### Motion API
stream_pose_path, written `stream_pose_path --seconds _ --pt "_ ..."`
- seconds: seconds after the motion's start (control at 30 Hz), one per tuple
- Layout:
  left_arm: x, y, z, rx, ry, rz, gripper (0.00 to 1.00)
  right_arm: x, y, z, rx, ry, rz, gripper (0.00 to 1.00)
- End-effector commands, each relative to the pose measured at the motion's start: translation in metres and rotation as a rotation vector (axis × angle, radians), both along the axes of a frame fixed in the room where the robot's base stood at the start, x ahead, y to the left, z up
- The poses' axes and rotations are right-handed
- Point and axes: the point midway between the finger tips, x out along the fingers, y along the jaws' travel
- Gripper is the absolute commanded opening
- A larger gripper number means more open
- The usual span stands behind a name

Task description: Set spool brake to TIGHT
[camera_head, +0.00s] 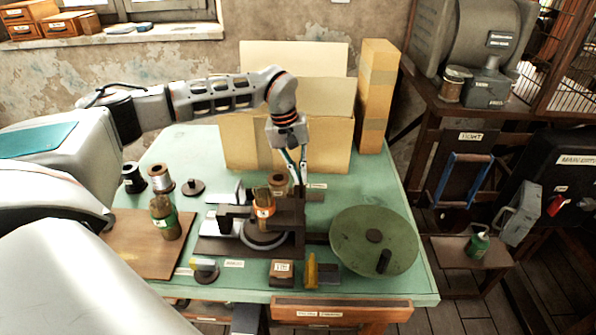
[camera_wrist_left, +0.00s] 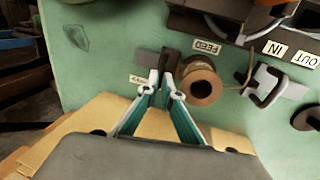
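My left gripper (camera_head: 300,183) reaches down behind the press on the green table. In the left wrist view its two fingertips (camera_wrist_left: 161,77) are close together at a small dark upright piece (camera_wrist_left: 170,59), which may be the spool brake's lever. I cannot tell whether they touch or grip it. A small label (camera_wrist_left: 140,81) lies left of the fingertips, too small to read. My right gripper is out of view.
The press's green handwheel (camera_head: 350,225) is at the table's right. Cardboard boxes (camera_head: 335,95) stand close behind the gripper.

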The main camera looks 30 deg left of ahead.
Motion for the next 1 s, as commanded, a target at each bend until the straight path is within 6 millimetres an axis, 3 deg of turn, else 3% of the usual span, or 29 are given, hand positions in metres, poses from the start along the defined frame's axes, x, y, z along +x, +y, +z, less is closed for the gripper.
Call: stream_pose_path --seconds 0.03,0.1,0.13,0.47,1.0 --pt "-0.002 0.003 -0.004 0.006 0.008 0.003 0.05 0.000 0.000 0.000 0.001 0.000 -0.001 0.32" --pt "-0.002 0.004 -0.005 0.006 0.009 0.004 0.23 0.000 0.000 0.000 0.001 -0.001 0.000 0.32" --pt "-0.003 0.004 -0.005 0.006 0.009 0.004 0.25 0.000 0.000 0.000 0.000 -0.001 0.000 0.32" --pt "-0.002 0.004 -0.001 0.005 0.007 0.004 0.25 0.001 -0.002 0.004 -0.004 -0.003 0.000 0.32" --pt "-0.003 0.009 0.035 0.004 0.000 0.005 0.25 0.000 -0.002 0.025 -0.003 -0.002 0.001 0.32"
